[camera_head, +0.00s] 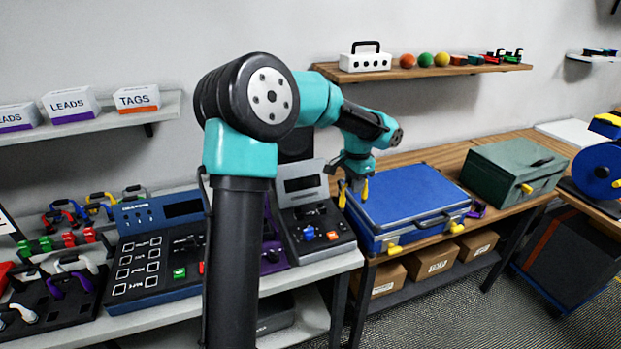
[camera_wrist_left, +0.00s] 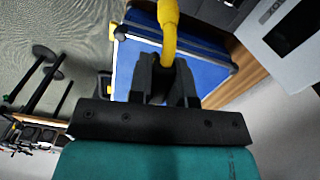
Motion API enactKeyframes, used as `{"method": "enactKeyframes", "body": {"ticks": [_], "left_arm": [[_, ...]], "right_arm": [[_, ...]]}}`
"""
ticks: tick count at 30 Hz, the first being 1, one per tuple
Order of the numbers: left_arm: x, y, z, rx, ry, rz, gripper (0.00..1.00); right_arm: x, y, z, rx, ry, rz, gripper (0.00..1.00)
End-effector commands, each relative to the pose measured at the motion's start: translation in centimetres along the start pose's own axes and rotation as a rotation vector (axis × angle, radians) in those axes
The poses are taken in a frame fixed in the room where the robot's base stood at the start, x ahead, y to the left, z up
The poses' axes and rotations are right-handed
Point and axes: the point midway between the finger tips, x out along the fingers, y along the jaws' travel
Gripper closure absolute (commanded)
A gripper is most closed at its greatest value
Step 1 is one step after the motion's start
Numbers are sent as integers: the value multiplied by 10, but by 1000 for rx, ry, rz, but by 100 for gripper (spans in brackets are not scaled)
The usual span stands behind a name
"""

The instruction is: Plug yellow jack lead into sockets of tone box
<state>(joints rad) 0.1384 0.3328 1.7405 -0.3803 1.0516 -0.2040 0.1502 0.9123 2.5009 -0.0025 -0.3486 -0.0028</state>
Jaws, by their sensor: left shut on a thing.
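My left gripper (camera_head: 353,184) is shut on a yellow jack lead (camera_head: 365,190), above the left end of a blue case. In the left wrist view the lead (camera_wrist_left: 168,30) stands up from between the fingertips (camera_wrist_left: 165,75). A grey box (camera_head: 310,215) with a screen, an orange knob and a blue knob stands left of the gripper. A blue box (camera_head: 155,250) with a screen and rows of white-edged squares stands further left. I cannot tell which is the tone box. My arm hides part of the bench between them. My right gripper is not in view.
The blue case (camera_head: 410,200) lies shut on the wooden bench. A green box (camera_head: 515,168) stands right of it. Several coloured leads (camera_head: 95,208) lie at the far left. A shelf (camera_head: 435,72) with balls and a white box is on the wall behind.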

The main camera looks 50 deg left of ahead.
Motion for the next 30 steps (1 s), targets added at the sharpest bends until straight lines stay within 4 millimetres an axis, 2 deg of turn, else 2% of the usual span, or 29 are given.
{"method": "enactKeyframes", "body": {"ticks": [1, 3, 6, 10, 15, 30], "left_arm": [[3, -22, 14, 10, -1, -2, 100], [7, -46, 30, 42, -1, -5, 100], [12, -75, 53, 83, -3, -9, 100], [15, -99, 74, 124, -5, -15, 100], [16, -110, 84, 145, -6, -18, 100], [21, -109, 84, 146, -7, -17, 100]], "right_arm": [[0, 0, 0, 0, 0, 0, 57], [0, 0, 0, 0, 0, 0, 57], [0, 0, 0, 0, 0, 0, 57], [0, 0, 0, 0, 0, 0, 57], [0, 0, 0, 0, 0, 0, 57], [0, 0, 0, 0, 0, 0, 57]]}}
